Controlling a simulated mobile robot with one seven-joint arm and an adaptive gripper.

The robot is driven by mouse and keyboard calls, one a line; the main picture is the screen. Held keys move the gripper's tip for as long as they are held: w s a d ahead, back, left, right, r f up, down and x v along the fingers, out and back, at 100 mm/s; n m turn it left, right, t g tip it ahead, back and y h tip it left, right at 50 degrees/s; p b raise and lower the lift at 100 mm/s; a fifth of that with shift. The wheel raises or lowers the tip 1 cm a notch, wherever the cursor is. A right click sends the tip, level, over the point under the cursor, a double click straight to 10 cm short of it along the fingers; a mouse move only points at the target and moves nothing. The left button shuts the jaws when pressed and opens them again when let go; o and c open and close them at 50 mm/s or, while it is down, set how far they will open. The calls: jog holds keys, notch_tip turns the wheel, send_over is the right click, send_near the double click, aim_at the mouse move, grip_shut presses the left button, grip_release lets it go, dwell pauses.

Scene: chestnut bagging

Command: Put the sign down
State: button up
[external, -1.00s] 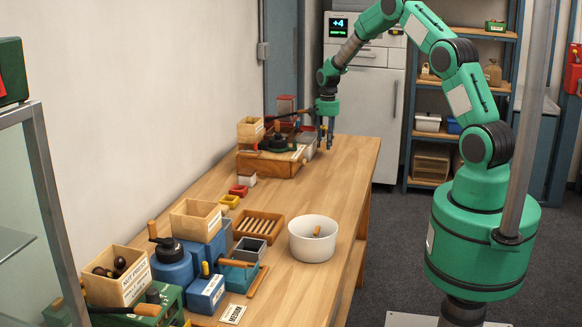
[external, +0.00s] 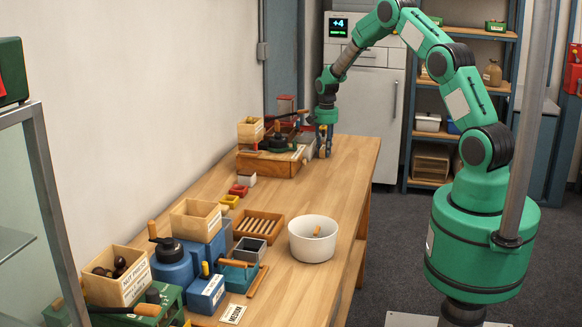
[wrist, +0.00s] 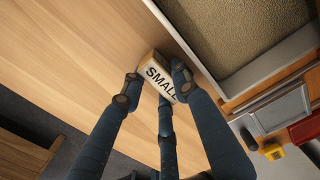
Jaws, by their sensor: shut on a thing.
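The sign (wrist: 158,76), a small wooden block with a white face lettered SMALL, is between the dark blue fingers of my gripper (wrist: 155,88) in the wrist view. My gripper is shut on it. The sign is over the wooden tabletop (wrist: 75,60), close to a pale-rimmed tray. I cannot tell whether its underside touches the table. In the external view my gripper (external: 325,150) points down at the far end of the table (external: 345,185), just right of a wooden box unit. The sign cannot be made out there.
The wooden box unit (external: 268,168) with tools stands left of my gripper. The pale-rimmed tray (wrist: 270,62) is at upper right in the wrist view. A white bowl (external: 312,253) and a MEDIUM sign (external: 233,313) are nearer. Bare tabletop lies between the bowl and my gripper.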

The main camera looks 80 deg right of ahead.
jog(key=shift+f, duration=0.1)
jog(key=o, duration=0.6)
jog(key=shift+o, duration=0.2)
notch_tip(320, 180, up, 12)
jog(key=p, duration=0.2)
jog(key=shift+r, duration=0.2)
dwell(0.6)
